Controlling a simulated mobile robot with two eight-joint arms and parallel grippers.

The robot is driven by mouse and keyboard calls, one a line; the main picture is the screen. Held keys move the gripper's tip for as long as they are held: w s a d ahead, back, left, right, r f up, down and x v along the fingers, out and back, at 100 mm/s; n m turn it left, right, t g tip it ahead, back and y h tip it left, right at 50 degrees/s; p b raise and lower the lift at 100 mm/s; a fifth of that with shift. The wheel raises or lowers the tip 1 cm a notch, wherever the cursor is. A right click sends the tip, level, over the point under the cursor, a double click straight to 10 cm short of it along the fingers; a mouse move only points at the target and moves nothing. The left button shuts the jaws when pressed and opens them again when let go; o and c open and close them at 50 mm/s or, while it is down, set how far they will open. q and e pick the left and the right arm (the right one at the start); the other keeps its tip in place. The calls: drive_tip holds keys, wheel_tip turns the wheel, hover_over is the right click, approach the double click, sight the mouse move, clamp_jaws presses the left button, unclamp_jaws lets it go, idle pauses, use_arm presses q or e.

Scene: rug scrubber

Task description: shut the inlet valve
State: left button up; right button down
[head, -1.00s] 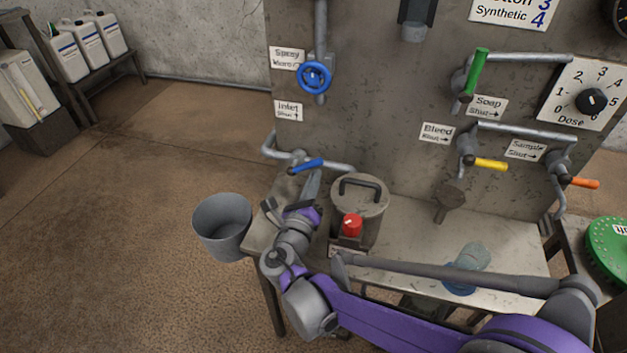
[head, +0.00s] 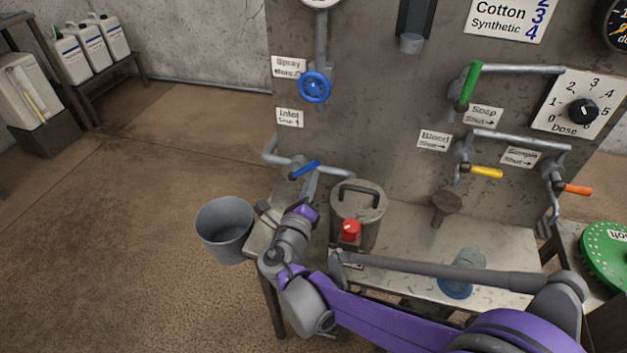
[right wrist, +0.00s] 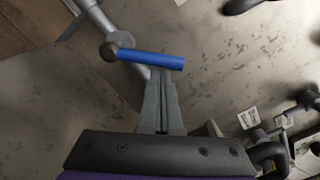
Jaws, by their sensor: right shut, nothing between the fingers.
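The inlet valve's blue lever (head: 306,168) is on the grey pipe at the panel's lower left, below the label "Inlet Shut" with an up arrow (head: 290,117). In the right wrist view the blue lever (right wrist: 150,60) lies across the tips of the closed fingers (right wrist: 159,85). The fingertips are at its underside, close to its free end; whether they touch cannot be told. My left gripper is not in view.
A blue spray wheel (head: 315,87) is above the lever. A lidded metal pot (head: 357,205) with a red knob (head: 351,230) stands right of my right wrist. A grey bucket (head: 224,231) is at the left. Yellow (head: 486,172) and orange (head: 578,189) levers are farther right.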

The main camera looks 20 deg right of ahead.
sight(303, 171)
drive_tip(key=shift+w+a+r+n+p, duration=0.2)
drive_tip(key=shift+a+r+n+p, duration=0.1)
drive_tip(key=shift+r+n+p, duration=0.25)
drive_tip(key=shift+w+a+r+p, duration=0.4)
drive_tip(key=shift+a+r+p, duration=0.2)
drive_tip(key=shift+r+p, duration=0.1)
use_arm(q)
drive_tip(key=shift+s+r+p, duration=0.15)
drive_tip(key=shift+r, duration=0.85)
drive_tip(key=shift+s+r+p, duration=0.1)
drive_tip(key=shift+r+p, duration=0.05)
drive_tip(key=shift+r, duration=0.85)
use_arm(e)
drive_tip(key=shift+w+a+r, duration=0.3)
drive_tip(key=shift+w+a, duration=0.1)
drive_tip(key=shift+a, duration=0.15)
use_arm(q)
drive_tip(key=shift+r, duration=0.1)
use_arm(e)
drive_tip(key=shift+a, duration=0.1)
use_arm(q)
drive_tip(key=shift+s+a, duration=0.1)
